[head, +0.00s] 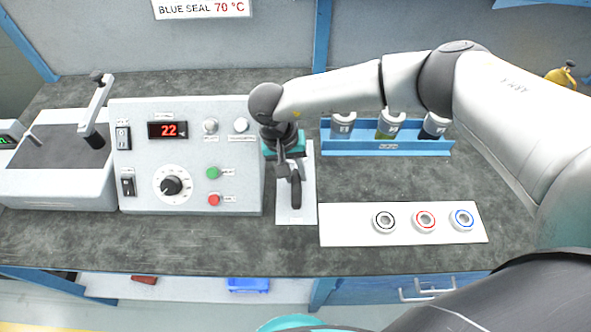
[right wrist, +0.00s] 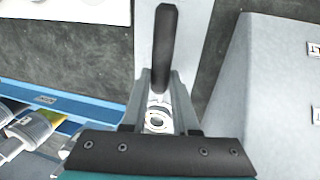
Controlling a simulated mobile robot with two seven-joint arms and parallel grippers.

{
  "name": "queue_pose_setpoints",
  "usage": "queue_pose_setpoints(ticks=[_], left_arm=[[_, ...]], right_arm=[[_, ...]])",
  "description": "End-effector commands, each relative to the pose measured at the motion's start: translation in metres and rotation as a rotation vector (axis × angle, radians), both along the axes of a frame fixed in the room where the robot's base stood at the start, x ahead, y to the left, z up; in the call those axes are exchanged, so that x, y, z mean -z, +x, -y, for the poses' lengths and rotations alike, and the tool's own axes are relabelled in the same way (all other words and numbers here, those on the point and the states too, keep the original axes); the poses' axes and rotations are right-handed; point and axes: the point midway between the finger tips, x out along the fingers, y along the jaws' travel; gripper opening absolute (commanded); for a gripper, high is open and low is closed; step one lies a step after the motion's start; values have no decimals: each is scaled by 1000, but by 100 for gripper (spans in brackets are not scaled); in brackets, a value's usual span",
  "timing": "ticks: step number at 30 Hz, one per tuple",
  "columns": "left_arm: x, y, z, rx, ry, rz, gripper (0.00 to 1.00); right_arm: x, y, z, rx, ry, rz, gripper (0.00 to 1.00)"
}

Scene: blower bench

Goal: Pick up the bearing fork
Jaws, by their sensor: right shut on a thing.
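The bearing fork has a black handle (head: 295,192) that points toward the front over a pale upright-rectangle plate (head: 308,212). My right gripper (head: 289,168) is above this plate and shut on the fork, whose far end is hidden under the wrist. In the right wrist view the fork's black handle (right wrist: 165,45) extends beyond the fingers, and its metal part with a ring shape (right wrist: 157,122) lies between them. I cannot tell whether the fork touches the plate. My left gripper is not in view.
A control box (head: 240,155) reading 22 stands close left of the gripper. A blue rack (head: 400,150) with several bottles is at the back right. A white mat (head: 345,232) with three ringed bearings lies front right. Bare bench lies between rack and mat.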

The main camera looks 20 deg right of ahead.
Motion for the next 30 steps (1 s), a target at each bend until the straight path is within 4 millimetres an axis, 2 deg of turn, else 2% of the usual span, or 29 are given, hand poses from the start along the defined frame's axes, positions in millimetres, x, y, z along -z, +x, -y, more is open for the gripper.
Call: queue_pose_setpoints(ticks=[5, 11, 24, 30], left_arm=[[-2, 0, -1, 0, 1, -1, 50], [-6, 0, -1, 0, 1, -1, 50], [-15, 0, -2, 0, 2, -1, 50], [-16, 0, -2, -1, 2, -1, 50]], right_arm=[[-9, 2, 0, 1, 1, 4, 0], [-39, 2, -1, 0, 3, 6, 0], [-157, 2, 0, -1, 1, 6, 0], [-189, 1, 0, 0, 1, 5, 0]])
